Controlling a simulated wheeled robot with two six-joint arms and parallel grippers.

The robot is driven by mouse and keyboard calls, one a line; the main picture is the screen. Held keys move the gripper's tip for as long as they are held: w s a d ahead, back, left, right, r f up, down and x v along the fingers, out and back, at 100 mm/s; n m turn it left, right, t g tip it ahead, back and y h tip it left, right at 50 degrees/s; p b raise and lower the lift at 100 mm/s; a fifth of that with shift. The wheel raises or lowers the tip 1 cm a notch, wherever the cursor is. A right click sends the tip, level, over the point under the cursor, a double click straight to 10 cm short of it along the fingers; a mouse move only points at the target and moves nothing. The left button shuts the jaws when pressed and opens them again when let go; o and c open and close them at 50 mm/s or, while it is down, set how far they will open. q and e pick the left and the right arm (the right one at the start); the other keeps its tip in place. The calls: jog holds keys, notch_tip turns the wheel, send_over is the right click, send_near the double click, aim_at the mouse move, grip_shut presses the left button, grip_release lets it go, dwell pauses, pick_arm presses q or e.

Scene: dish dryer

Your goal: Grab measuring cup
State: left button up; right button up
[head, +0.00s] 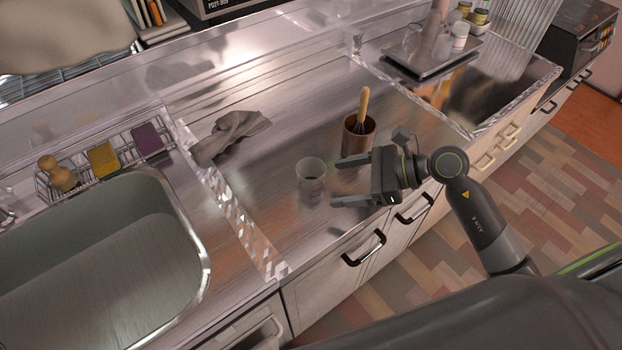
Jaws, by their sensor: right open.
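The measuring cup (311,181) is a clear, see-through cup standing upright on the steel counter near its front edge. My right gripper (334,182) is open, with its two fingers pointing left toward the cup. The fingertips are close to the cup's right side. I cannot tell whether they touch it or reach around it. The space between the fingers looks empty. My left gripper does not show.
A copper pot (358,137) with a wooden-handled whisk stands just behind my right gripper. A crumpled grey cloth (232,135) lies at the back left. A sink (95,265) is at the left, with a wire rack of sponges behind it. Counter between cloth and cup is clear.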

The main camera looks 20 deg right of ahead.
aim_at(322, 181)
jog(key=shift+w+r+p+x, duration=0.15)
jog(key=shift+p+x, duration=0.1)
jog(key=shift+x, duration=0.65)
jog(key=shift+w+p+x, duration=0.15)
jog(key=shift+p+x, duration=0.05)
jog(key=shift+x, duration=0.7)
jog(key=shift+w+r+p+x, duration=0.1)
jog(key=shift+p+x, duration=0.15)
jog(key=shift+x, duration=0.65)
jog(key=shift+w+a+f, duration=0.2)
jog(key=shift+a+f, duration=0.1)
jog(key=c, duration=1.1)
jog(key=shift+r, duration=0.15)
